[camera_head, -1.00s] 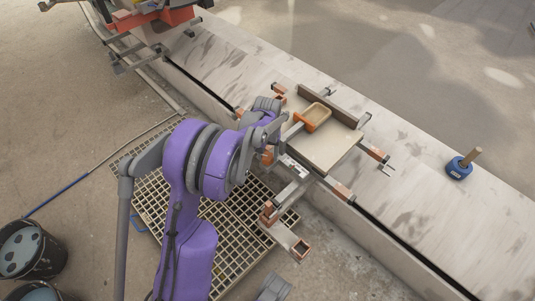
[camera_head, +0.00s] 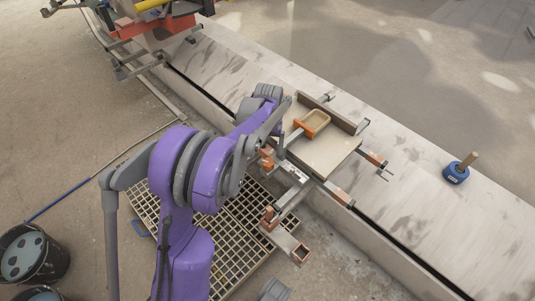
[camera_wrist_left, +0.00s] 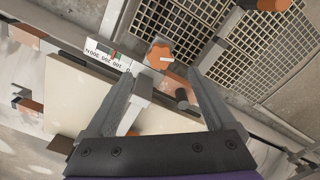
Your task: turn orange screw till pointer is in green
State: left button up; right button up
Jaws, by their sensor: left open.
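In the left wrist view the orange screw (camera_wrist_left: 160,55) is a lobed knob with a pale bar across it. It sits just beyond the fingertips of my left gripper (camera_wrist_left: 162,75), which is open with nothing between its fingers. Left of the screw is a white scale (camera_wrist_left: 108,54) with numbers and small red and green marks. The pointer is too small to place surely against the green. In the head view my left arm hangs over the clamp frame and partly hides it; the scale (camera_head: 294,171) shows there as a small pale strip. My right gripper is not seen.
A floor grate (camera_head: 235,235) lies below. A blue-based object with a wooden handle (camera_head: 456,173) stands on the ledge at right.

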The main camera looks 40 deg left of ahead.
pick_arm(q)
jog(key=shift+r, duration=1.55)
